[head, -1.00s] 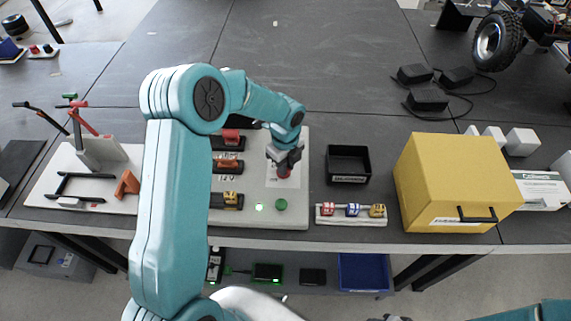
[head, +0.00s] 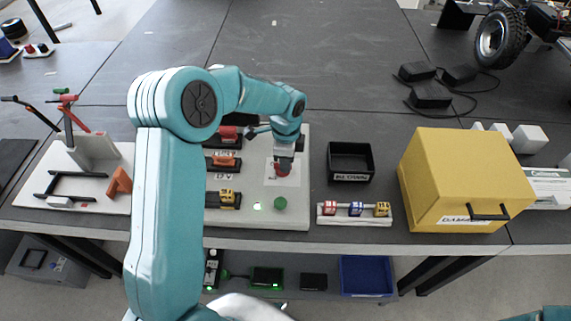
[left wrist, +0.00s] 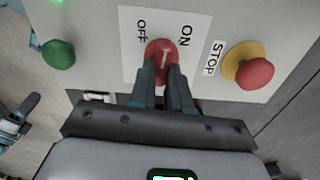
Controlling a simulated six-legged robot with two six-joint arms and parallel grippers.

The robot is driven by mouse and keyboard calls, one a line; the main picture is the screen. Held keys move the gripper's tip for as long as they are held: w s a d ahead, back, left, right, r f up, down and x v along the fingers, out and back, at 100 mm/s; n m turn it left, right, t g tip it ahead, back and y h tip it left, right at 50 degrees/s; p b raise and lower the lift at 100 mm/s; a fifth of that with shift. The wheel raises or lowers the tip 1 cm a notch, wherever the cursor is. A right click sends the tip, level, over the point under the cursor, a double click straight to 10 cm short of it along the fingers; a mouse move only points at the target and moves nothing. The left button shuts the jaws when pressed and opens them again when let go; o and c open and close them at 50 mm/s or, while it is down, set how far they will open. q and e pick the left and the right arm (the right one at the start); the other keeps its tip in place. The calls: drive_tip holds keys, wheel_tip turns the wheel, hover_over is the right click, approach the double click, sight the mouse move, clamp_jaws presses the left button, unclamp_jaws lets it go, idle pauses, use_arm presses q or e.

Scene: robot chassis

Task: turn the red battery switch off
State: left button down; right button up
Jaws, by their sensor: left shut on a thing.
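The red battery switch (head: 283,169) sits on the light panel, under my left gripper (head: 284,162). In the left wrist view, the red switch knob (left wrist: 161,49) lies on a white label with OFF on the left and ON on the right. A pale line on the knob points up the picture, leaning slightly toward ON. My left gripper (left wrist: 162,70) is shut on the knob, its fingers on either side. The fingers hide the knob's near part. My right gripper is out of view.
A green button (head: 280,203) is on the same panel. In the left wrist view a red stop button (left wrist: 254,73) on a yellow base stands right of the switch. A black tray (head: 349,162) and yellow box (head: 460,180) stand to the right.

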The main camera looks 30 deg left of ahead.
use_arm(q)
drive_tip(key=n, duration=0.1)
drive_tip(key=n+b, duration=0.1)
drive_tip(key=n, duration=0.1)
drive_tip(key=n+b, duration=0.1)
drive_tip(key=n, duration=0.1)
drive_tip(key=shift+w+a+r, duration=0.1)
drive_tip(key=shift+w+a, duration=0.05)
drive_tip(key=shift+w, duration=0.2)
drive_tip(key=shift+w+a+r+n+b, duration=0.1)
drive_tip(key=shift+n+b, duration=0.25)
drive_tip(key=shift+n, duration=0.85)
drive_tip(key=shift+a+r+n+b, duration=0.1)
drive_tip(key=shift+n+b, duration=0.25)
drive_tip(key=shift+n, duration=0.85)
drive_tip(key=c, duration=1.1)
unclamp_jaws()
drive_tip(key=shift+f, duration=0.1)
drive_tip(key=r+p, duration=0.1)
drive_tip(key=r, duration=1.5)
drive_tip(key=shift+s+r, duration=0.2)
drive_tip(key=shift+d, duration=0.1)
